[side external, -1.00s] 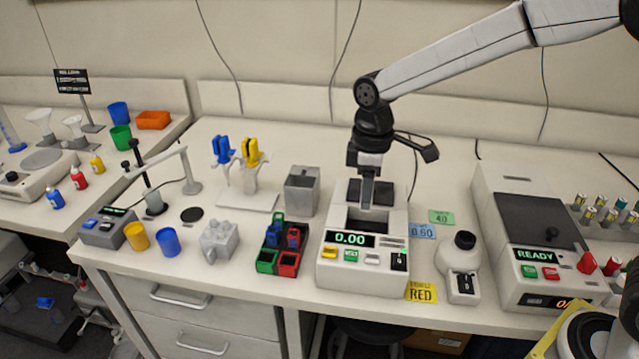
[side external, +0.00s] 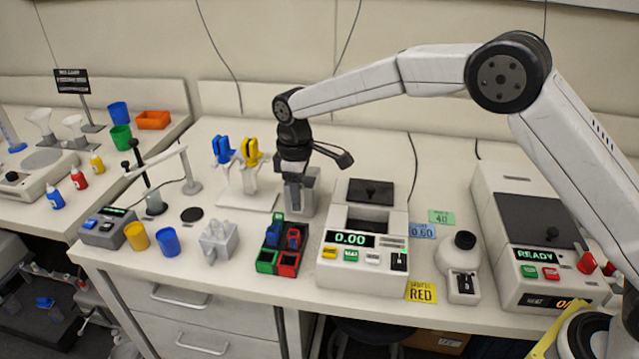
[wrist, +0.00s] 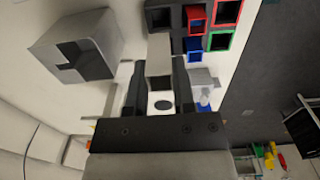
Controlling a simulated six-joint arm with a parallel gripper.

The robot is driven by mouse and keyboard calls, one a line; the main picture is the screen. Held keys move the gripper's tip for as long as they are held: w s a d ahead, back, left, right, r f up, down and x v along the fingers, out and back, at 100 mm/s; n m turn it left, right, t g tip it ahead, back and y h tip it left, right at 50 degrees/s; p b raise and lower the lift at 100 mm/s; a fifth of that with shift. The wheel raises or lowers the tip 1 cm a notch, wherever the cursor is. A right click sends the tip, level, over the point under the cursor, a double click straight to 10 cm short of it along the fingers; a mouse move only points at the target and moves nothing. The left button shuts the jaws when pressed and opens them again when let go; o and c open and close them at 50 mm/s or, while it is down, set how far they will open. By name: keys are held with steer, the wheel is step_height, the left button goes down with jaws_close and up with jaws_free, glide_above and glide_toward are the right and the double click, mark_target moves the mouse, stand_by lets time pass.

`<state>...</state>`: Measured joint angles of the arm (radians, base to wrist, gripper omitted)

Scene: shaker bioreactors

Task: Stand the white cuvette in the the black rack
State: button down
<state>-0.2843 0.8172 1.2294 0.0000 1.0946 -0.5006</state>
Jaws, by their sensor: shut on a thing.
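My gripper (side external: 297,200) hangs pointing down just behind the black rack (side external: 270,239) in the side view. In the wrist view, my gripper (wrist: 160,80) is shut on the white cuvette (wrist: 159,72), a pale square tube with its open end showing between the dark fingers. The cuvette is hard to make out in the side view. The rack (wrist: 178,22) lies beyond the fingertips in the wrist view, with red, blue and green framed slots and a dark slot near the cuvette. I cannot tell how far the cuvette is above the rack.
A grey box (wrist: 88,42) stands close beside my gripper. The instrument reading 0.00 (side external: 362,255) is right of the rack. A grey block (side external: 217,240) and the stand with blue and yellow pipettes (side external: 247,198) are to the left.

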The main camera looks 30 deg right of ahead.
mark_target(298, 206)
steer(key=shift+f, duration=0.2)
steer(key=shift+f, duration=2.15)
steer(key=shift+f, duration=1.8)
stand_by(1.2)
steer(key=shift+c, duration=1.9)
jaws_free()
steer(key=shift+r, duration=3.55)
steer(key=shift+d, duration=0.1)
